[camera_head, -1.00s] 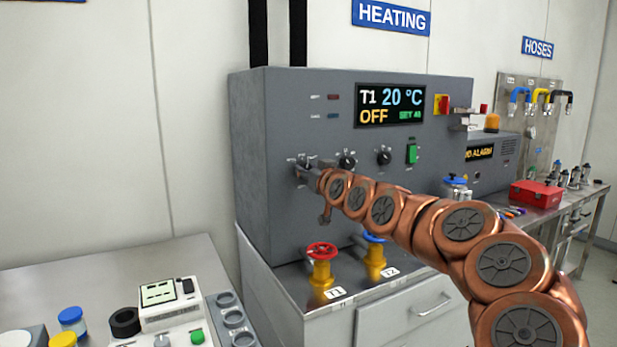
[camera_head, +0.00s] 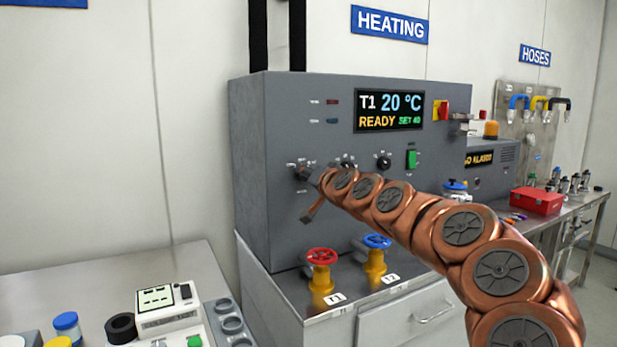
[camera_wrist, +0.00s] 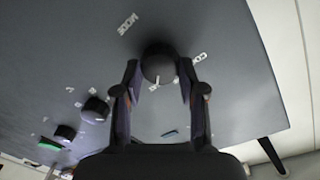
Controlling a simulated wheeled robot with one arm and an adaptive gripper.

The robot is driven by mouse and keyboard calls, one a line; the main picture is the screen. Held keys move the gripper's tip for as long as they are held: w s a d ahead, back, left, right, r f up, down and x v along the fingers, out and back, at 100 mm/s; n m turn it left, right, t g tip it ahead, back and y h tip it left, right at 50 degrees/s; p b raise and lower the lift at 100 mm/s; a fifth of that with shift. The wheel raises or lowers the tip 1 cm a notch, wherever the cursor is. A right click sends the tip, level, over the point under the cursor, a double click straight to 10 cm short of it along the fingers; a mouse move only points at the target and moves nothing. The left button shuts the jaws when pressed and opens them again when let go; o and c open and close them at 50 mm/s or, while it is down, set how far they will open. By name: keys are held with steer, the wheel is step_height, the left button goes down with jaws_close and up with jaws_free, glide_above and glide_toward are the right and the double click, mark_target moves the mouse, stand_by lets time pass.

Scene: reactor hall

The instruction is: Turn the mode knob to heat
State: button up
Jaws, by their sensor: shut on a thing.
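The mode knob (camera_head: 301,174) is a dark round knob at the left of the grey heating cabinet's (camera_head: 280,120) front. In the wrist view, the knob (camera_wrist: 158,62) lies between the two fingers of my gripper (camera_wrist: 158,82), near a white MODE label. My gripper (camera_head: 316,175) is shut on it. The wrist is turned at a slant to the panel. Small labels around the knob are too blurred to read surely, and my gripper partly hides them in the head view. The display (camera_head: 389,109) reads T1 20 °C, READY, SET 40.
Two more dark knobs, one partly behind my arm and one clear (camera_head: 383,162), and a green switch (camera_head: 411,159) are to the right. Red (camera_head: 321,256) and blue (camera_head: 377,241) valve wheels stand below my arm. A bench with instruments (camera_head: 165,310) is at the lower left.

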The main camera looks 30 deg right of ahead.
stand_by(0.4)
steer(key=o, duration=1.1)
steer(key=shift+o, duration=0.2)
steer(key=s+a, duration=0.1)
steer(key=s, duration=1.1)
steer(key=shift+a+r, duration=0.3)
steer(key=shift+r, duration=0.05)
